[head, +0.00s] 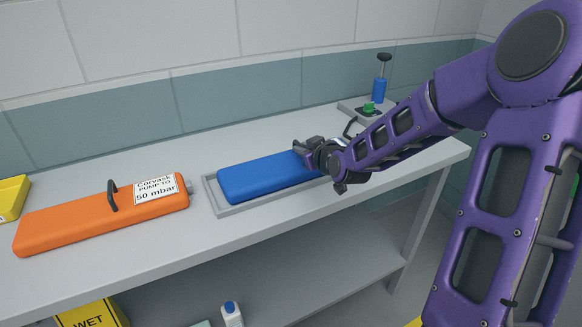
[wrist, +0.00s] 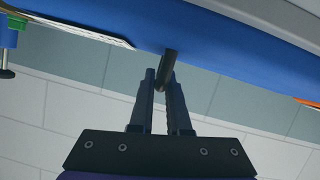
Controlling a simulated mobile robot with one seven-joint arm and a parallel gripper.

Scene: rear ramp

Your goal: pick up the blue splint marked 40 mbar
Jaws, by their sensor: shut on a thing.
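The blue splint (head: 262,178) lies at a grey tray (head: 235,210) on the bench. In the head view I cannot tell whether it touches the tray's floor. In the wrist view it crosses the top as a blue band (wrist: 235,42), with the edge of a white label (wrist: 85,30) whose text is unreadable. My gripper (head: 308,152) is at the splint's right part. In the wrist view my gripper (wrist: 165,82) is shut on the splint's dark handle (wrist: 169,63). My gripper and arm hide the handle and the splint's right end in the head view.
An orange splint (head: 85,220) marked "Corvask pump to 50 mbar" lies to the left, beside a yellow container (head: 10,198). A blue hand pump (head: 379,90) stands at the back right. Below are a yellow "WET" sign (head: 90,316) and a white bottle (head: 232,316).

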